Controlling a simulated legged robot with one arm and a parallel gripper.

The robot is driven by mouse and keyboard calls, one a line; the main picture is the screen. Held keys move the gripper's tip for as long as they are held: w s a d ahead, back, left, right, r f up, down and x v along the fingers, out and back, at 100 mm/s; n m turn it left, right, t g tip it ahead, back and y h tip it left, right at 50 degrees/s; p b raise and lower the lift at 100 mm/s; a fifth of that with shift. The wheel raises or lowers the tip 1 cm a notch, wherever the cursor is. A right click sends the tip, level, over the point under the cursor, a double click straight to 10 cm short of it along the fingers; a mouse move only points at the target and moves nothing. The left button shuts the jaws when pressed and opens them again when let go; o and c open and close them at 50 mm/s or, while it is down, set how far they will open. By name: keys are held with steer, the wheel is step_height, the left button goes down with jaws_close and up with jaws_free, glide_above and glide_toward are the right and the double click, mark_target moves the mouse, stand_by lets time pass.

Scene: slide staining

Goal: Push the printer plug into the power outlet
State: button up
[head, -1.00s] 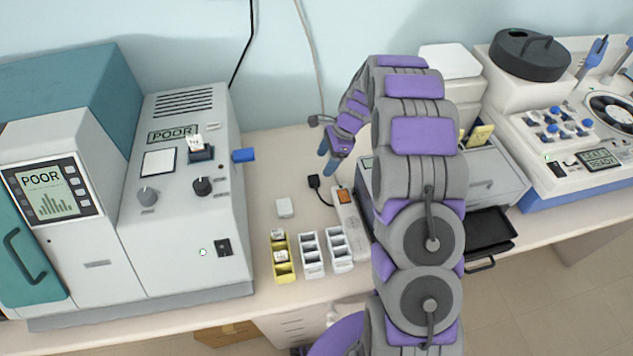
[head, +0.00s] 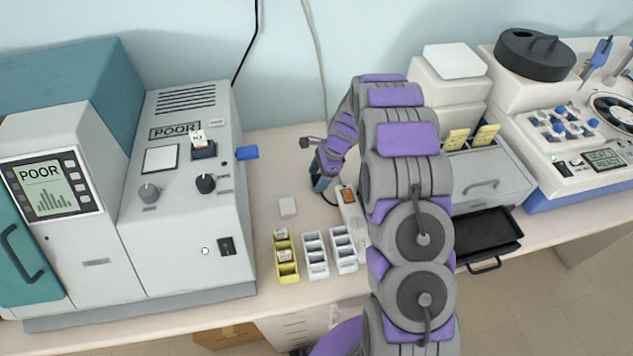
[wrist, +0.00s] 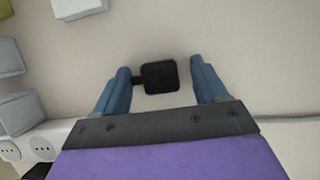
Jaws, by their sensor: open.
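The black printer plug (wrist: 160,77) lies on the bench in the wrist view, between my gripper's two blue fingers. My gripper (wrist: 160,84) is open. There is a gap at the plug's right side; a small black stub at its left reaches close to the left finger, and I cannot tell whether they touch. In the head view my gripper (head: 320,184) is low over the bench and hides the plug. The white power strip (head: 352,212) with an orange switch lies just right of it. Its outlet sockets (wrist: 38,149) show at the wrist view's lower left.
A small white block (head: 288,207), a yellow slide rack (head: 286,262) and two white racks (head: 316,256) stand in front of the gripper. The big staining machine (head: 190,235) is at left. The printer (head: 490,185), with an open black tray, is behind my arm at right.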

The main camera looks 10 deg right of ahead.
mark_target(319, 178)
steer(key=shift+d, duration=0.15)
steer(key=shift+c, duration=0.7)
steer(key=c, duration=0.9)
steer(key=shift+o, duration=0.2)
step_height(319, 178, up, 10)
steer(key=p, duration=0.1)
steer(key=shift+p, duration=0.4)
